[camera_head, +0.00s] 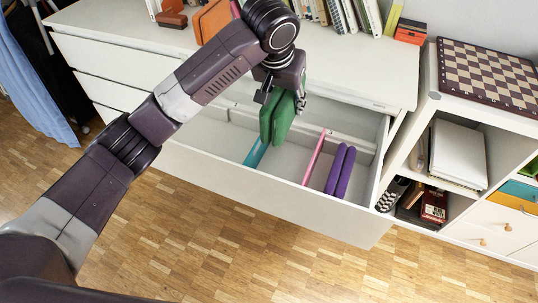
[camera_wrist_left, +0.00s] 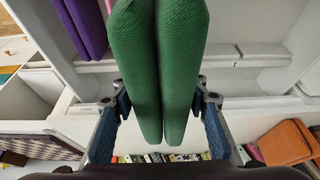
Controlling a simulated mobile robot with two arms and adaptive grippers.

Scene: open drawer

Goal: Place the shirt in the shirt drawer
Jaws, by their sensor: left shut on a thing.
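My left gripper (camera_head: 282,92) is shut on a folded green shirt (camera_head: 277,120). The shirt hangs down over the open white drawer (camera_head: 270,194). In the left wrist view the green shirt (camera_wrist_left: 160,60) sits between the two blue-padded fingers (camera_wrist_left: 160,112). A pink divider or cloth (camera_head: 315,157) and two purple folded clothes (camera_head: 340,170) stand upright in the right part of the drawer. A teal item (camera_head: 256,153) is below and left of the green shirt. Whether the shirt touches the drawer floor is hard to tell. My right gripper is not in view.
The white dresser top (camera_head: 340,65) holds books (camera_head: 345,15) and an orange bag (camera_head: 212,20) at the back. A white shelf unit with a chessboard (camera_head: 490,75) stands at the right. Bare wooden floor (camera_head: 240,250) lies in front.

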